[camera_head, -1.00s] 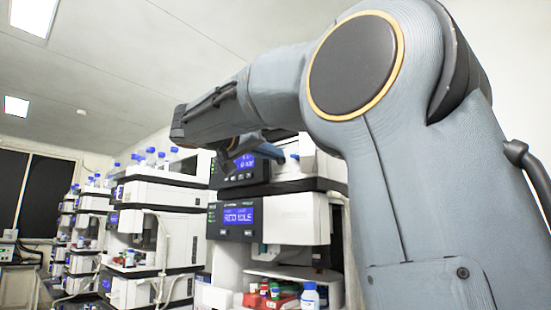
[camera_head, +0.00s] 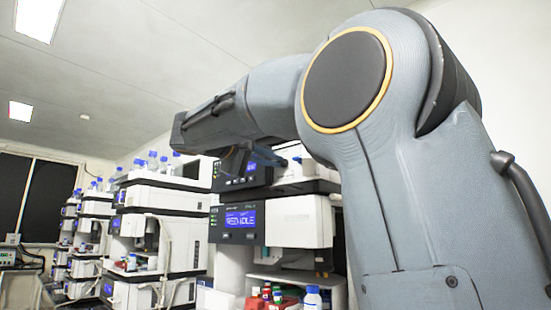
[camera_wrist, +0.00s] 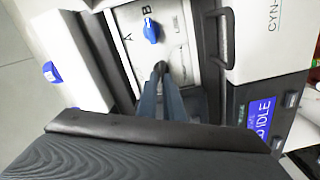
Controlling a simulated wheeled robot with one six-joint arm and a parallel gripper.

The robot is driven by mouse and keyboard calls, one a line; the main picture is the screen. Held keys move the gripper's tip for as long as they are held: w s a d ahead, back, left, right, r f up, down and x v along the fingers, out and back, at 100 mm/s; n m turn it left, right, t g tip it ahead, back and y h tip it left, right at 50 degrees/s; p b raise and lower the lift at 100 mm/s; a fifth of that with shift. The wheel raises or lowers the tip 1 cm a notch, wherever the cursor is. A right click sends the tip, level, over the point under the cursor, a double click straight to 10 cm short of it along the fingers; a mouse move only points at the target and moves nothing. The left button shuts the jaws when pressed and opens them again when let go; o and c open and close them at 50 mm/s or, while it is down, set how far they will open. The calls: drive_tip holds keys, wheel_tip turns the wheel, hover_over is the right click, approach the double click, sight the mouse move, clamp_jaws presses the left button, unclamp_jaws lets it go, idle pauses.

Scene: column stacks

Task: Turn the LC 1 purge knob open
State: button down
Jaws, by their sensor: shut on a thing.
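In the wrist view, my gripper (camera_wrist: 160,76) reaches toward a pale front panel (camera_wrist: 180,60) of an instrument. Its two slim blue-grey fingers are closed together around a small dark knob (camera_wrist: 160,67), mostly hidden between the tips. A blue knob (camera_wrist: 152,31) sits just beyond them on the same panel, beside the printed letters A and B, and is apart from the fingers. In the head view, my gripper (camera_head: 268,156) is at the upper module of the nearest column stack (camera_head: 290,220); the fingertips' contact is too small to read there.
The near stack has a lit display (camera_head: 240,219), and a shelf below it with red trays and a blue-capped bottle (camera_head: 312,298). More stacks (camera_head: 155,225) with bottles on top stand to the left. In the wrist view, a handle (camera_wrist: 226,40) stands close right of the fingers.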

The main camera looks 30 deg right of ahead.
drive_tip(key=shift+w+a+f+n+p, duration=0.15)
drive_tip(key=shift+n+p, duration=0.15)
drive_tip(key=shift+n, duration=0.65)
drive_tip(key=shift+f+n+p, duration=0.15)
drive_tip(key=shift+n+p, duration=0.15)
drive_tip(key=shift+n, duration=0.65)
drive_tip(key=c, duration=1.9)
unclamp_jaws()
drive_tip(key=shift+a, duration=0.25)
drive_tip(key=shift+d, duration=0.2)
drive_tip(key=shift+a, duration=0.1)
drive_tip(key=b+v, duration=0.2)
drive_tip(key=v, duration=0.5)
drive_tip(key=shift+s+a, duration=0.2)
drive_tip(key=shift+a, duration=0.1)
